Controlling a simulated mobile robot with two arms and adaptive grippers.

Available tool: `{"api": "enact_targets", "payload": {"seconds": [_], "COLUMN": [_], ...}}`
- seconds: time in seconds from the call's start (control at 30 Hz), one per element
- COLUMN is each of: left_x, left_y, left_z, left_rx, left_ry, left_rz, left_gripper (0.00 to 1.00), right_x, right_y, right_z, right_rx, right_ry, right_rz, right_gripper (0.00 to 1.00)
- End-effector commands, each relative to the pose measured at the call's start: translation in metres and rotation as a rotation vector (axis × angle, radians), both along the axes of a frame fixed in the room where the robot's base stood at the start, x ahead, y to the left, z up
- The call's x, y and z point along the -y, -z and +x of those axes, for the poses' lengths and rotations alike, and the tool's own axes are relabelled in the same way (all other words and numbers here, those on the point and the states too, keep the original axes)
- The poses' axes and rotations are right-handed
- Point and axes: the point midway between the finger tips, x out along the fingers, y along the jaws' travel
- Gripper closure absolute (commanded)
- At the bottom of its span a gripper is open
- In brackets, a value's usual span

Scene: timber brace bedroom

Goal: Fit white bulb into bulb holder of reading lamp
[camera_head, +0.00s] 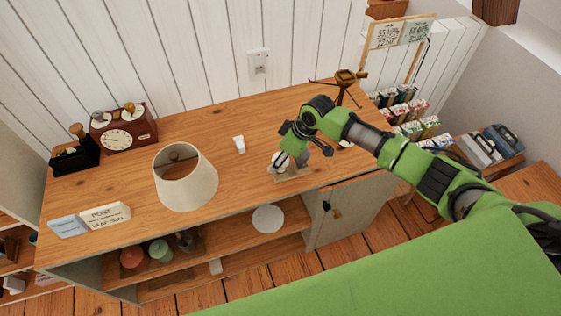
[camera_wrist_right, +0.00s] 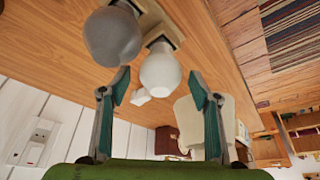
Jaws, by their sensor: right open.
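The white bulb (camera_wrist_right: 160,70) sits in a wooden stand (camera_wrist_right: 163,36), next to a grey bulb (camera_wrist_right: 112,36). In the head view the white bulb (camera_head: 278,159) and stand (camera_head: 291,175) are on the dresser top, partly covered by my arm. My right gripper (camera_head: 296,148) is open above the stand. In the wrist view its fingers (camera_wrist_right: 160,98) are apart, with the white bulb's rounded end between and just beyond them, not clasped. The reading lamp's cream shade (camera_head: 186,180) stands to the left; its bulb holder is hidden. My left gripper is not in view.
A small white object (camera_head: 239,144) lies between lamp and stand. The wooden top (camera_head: 225,125) is otherwise fairly clear.

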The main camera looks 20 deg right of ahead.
Motion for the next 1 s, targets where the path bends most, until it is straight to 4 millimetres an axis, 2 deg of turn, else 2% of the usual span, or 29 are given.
{"api": "enact_targets", "payload": {"seconds": [0.13,0.27,0.3,0.73,0.93,1.0], "left_x": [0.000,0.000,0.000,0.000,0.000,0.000], "left_y": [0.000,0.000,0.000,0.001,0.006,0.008], "left_z": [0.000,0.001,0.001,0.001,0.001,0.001], "left_rx": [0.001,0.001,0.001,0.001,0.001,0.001], "left_ry": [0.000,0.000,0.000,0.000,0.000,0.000], "left_rz": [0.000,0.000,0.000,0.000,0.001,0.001], "left_gripper": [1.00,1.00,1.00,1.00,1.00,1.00], "right_x": [0.000,0.000,0.000,0.001,0.000,0.000], "right_y": [0.000,0.000,0.000,-0.005,-0.029,-0.035], "right_z": [0.000,0.000,0.000,0.000,0.001,-0.004], "right_rx": [0.000,-0.001,-0.001,0.000,0.005,0.002], "right_ry": [0.000,0.000,0.000,0.000,-0.001,-0.002], "right_rz": [0.000,-0.001,-0.001,0.000,0.001,-0.001], "right_gripper": [0.46,0.79,0.84,0.84,0.84,0.84]}}
